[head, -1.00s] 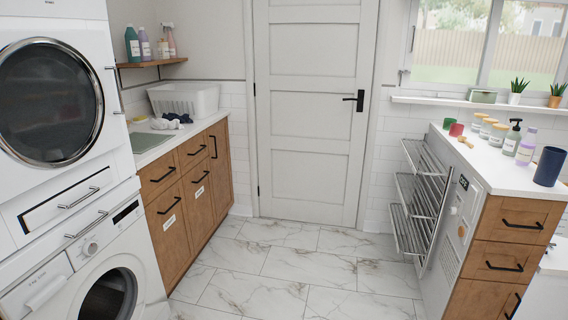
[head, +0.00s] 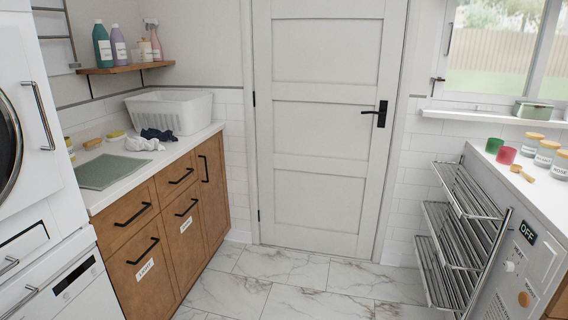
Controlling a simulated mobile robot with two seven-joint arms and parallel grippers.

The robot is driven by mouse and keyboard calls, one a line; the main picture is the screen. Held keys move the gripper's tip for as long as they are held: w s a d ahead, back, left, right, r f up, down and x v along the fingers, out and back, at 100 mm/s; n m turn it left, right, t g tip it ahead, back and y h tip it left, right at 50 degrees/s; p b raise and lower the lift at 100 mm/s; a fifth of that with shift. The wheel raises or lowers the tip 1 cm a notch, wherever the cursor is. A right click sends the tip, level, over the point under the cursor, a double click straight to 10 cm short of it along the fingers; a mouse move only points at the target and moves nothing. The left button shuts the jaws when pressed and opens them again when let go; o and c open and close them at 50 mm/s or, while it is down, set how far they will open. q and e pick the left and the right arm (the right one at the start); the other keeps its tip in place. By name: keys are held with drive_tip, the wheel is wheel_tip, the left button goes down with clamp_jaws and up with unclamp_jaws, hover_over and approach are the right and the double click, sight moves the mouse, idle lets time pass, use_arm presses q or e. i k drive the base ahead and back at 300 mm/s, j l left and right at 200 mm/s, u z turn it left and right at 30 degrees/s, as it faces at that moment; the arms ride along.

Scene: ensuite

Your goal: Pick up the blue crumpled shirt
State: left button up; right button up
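A dark navy crumpled cloth (head: 158,134), which looks like the blue shirt, lies on the white counter at the left, in front of the white basket. A white crumpled cloth (head: 143,144) lies right beside it, nearer to me. Neither of my grippers shows in the head view.
The counter (head: 190,146) also holds a white laundry basket (head: 170,110) and a green mat (head: 110,171). Stacked machines (head: 50,215) stand at the near left. A metal drying rack (head: 455,235) juts out at the right. The marble floor (head: 290,275) between is clear; a closed door (head: 325,150) stands ahead.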

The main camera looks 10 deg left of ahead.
sight(151, 133)
drive_tip(key=i+j, duration=0.1)
drive_tip(key=i, duration=0.5)
drive_tip(key=i+j, duration=0.1)
drive_tip(key=i, duration=0.45)
